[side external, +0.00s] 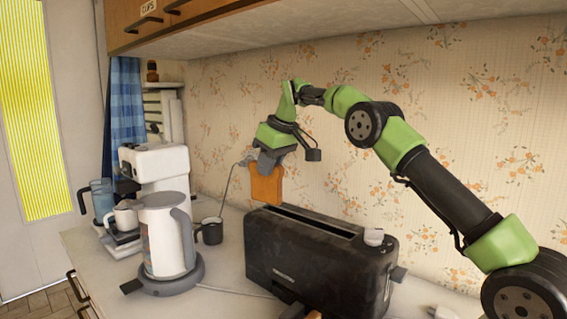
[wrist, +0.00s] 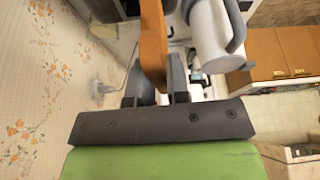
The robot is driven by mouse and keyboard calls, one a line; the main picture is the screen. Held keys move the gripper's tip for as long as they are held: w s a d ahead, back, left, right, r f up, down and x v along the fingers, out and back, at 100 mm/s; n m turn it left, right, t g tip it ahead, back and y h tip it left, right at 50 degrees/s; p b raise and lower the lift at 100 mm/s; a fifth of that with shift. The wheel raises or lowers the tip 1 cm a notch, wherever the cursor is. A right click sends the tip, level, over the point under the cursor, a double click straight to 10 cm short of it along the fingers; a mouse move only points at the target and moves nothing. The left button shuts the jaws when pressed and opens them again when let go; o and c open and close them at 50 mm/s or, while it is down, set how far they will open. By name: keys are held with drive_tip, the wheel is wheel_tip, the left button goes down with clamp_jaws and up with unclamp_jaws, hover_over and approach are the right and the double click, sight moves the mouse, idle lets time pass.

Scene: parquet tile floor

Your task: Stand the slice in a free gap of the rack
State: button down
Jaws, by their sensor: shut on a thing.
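The slice (side external: 267,186) is toast-brown and hangs upright below my gripper (side external: 269,162), above the far left end of the black toaster. My gripper is shut on its upper part. In the wrist view the slice (wrist: 152,42) shows edge-on between the fingers of my gripper (wrist: 155,88). The slice appears clear of the toaster. I cannot make out a rack in either view. A small brown piece (side external: 313,315) at the bottom edge of the side view is mostly cut off, and I cannot tell what it is.
The black toaster (side external: 310,262) with a long top slot stands on the counter (side external: 218,290). To its left are a white kettle (side external: 165,235) on its base, a dark mug (side external: 209,231) and a white coffee machine (side external: 155,165). The papered wall (side external: 300,70) is behind.

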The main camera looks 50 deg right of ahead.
drive_tip(key=s+a+f+m, duration=0.2)
drive_tip(key=s+a+f, duration=0.4)
drive_tip(key=s+a, duration=0.55)
drive_tip(key=s+a+f+m+g+h, duration=0.1)
drive_tip(key=f+m, duration=0.3)
drive_tip(key=m, duration=0.4)
drive_tip(key=s+a+f+m+g+h, duration=0.2)
drive_tip(key=f+m+g+h, duration=0.1)
drive_tip(key=m, duration=0.6)
drive_tip(key=shift+a+f+g+h, duration=0.35)
drive_tip(key=shift+f+h, duration=0.15)
drive_tip(key=shift+f, duration=0.35)
drive_tip(key=shift+f, duration=2.05)
